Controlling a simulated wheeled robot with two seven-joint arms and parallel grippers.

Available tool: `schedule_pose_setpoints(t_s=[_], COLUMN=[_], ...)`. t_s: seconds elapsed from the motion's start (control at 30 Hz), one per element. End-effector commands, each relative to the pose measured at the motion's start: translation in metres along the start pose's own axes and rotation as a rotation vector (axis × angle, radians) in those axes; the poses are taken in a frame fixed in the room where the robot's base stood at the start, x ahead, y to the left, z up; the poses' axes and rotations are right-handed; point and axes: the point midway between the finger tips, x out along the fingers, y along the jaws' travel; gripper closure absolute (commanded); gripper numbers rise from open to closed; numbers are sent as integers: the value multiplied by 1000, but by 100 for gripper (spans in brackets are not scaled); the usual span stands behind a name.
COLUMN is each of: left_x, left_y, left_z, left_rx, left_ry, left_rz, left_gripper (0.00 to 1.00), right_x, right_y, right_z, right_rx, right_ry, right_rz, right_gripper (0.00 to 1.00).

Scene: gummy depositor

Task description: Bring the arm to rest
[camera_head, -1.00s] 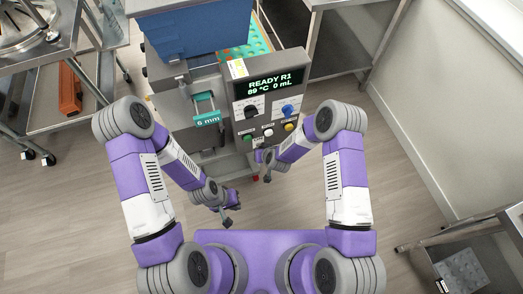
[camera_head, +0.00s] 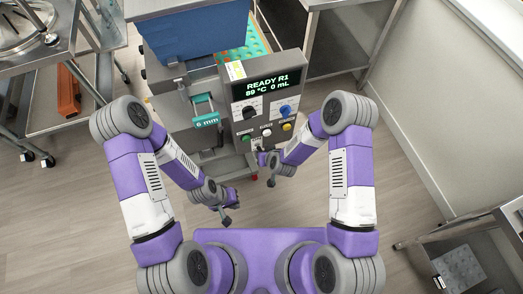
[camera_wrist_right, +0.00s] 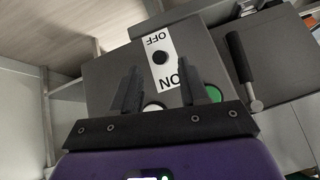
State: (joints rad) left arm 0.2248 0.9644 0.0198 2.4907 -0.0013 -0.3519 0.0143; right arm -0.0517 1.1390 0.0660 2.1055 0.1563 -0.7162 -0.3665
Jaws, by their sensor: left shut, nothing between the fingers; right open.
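My left gripper (camera_head: 228,210) hangs low in front of the depositor, shut and empty, apart from the machine. My right gripper (camera_head: 266,169) is just below the front of the depositor's control panel (camera_head: 268,100). In the right wrist view its two dark fingers (camera_wrist_right: 168,92) are spread with nothing held between them. That view shows an upside-down ON/OFF label (camera_wrist_right: 163,45) with a dark round control (camera_wrist_right: 159,57) beyond the fingertips. A green button (camera_wrist_right: 214,94) and a white button are partly hidden by the fingers. I cannot tell whether the fingers touch the panel.
The depositor carries a blue hopper (camera_head: 190,30) and a display reading READY R1, 89 °C, 0 mL. A steel cart (camera_head: 40,115) stands left, a steel table (camera_head: 340,35) at the back right, and a low rack (camera_head: 470,245) at the lower right. Floor is open between.

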Motion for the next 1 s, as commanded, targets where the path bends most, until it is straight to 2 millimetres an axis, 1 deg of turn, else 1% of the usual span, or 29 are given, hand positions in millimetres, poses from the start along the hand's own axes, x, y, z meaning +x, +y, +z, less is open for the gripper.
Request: schedule_pose_setpoints(t_s=[0.03, 0.1, 0.2, 0.7, 0.77, 0.87, 0.97, 1.0], left_x=[-2, -3, -3, -2, -2, -2, -2, -2], left_y=[1, 1, 1, 1, 1, 1, 1, 1], left_z=[0, 0, 0, 0, 0, 0, 0, 0], left_rx=[0, 0, 0, 0, 0, 0, 0, 0], left_ry=[0, 0, 0, 0, 0, 0, 0, 0], left_rz=[0, 0, 0, 0, 0, 0, 0, 0], left_gripper=[100, 100, 100, 100, 100, 100, 100, 100], right_x=[-7, -12, -15, -15, -16, -27, -52, -64], right_y=[0, 0, 0, 0, 2, 13, 28, 32], right_z=[-1, -1, 0, 0, 4, 26, 69, 88], right_rx=[-1, -1, -1, 0, 8, 70, 191, 246], right_ry=[1, 1, 0, 0, -10, -85, -226, -289], right_rz=[0, 1, 1, 1, 0, -6, -18, -22], right_gripper=[56, 56, 56, 56, 56, 56, 56, 56])
